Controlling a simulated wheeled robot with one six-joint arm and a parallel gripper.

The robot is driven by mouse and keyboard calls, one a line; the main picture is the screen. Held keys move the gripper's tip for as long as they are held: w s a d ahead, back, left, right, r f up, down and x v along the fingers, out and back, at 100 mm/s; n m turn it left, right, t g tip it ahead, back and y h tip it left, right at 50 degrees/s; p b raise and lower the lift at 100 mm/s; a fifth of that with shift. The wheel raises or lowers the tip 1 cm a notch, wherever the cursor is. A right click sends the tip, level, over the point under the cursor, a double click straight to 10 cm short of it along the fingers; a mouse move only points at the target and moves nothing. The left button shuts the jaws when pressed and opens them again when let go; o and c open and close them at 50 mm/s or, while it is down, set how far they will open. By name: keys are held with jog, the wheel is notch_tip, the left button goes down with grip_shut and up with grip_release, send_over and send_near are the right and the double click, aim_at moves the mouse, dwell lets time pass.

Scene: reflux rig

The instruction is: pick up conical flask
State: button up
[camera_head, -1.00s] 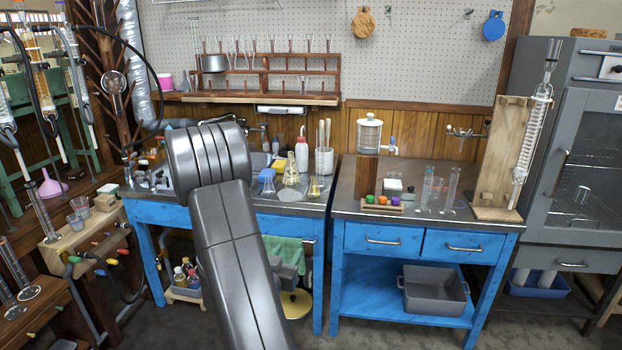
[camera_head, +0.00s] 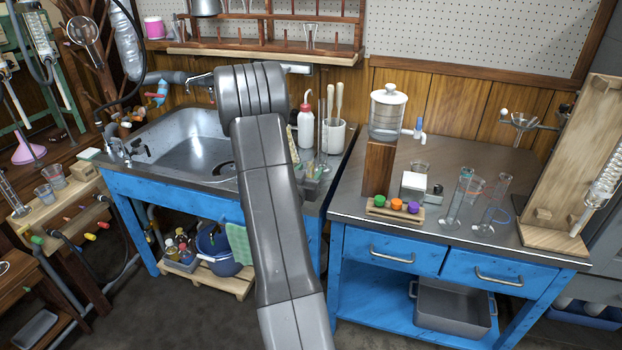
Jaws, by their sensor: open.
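A narrow pale yellowish sliver of glass, probably a conical flask (camera_head: 293,143), shows at the right edge of my arm, left of the white wash bottle (camera_head: 305,127) on the bench beside the sink. My arm hides most of it and whatever stands near it. Part of my gripper (camera_head: 312,183) shows as a grey shape just right of the arm, low over the front of that bench. Its jaws are open. The fingertips are mostly hidden, and I cannot tell how far they are from the flask.
A sink (camera_head: 190,140) lies left of the arm. A white pot (camera_head: 334,135) holding tools stands behind the gripper. On the right bench are a wooden block (camera_head: 378,168) under a glass container (camera_head: 388,112), and glass cylinders (camera_head: 495,200). A gap separates the two benches.

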jog(key=shift+x, duration=1.1)
jog(key=c, duration=1)
jog(key=shift+r, duration=0.15)
notch_tip(320, 180, up, 10)
jog(key=shift+f+p, duration=0.1)
jog(key=shift+p, duration=0.75)
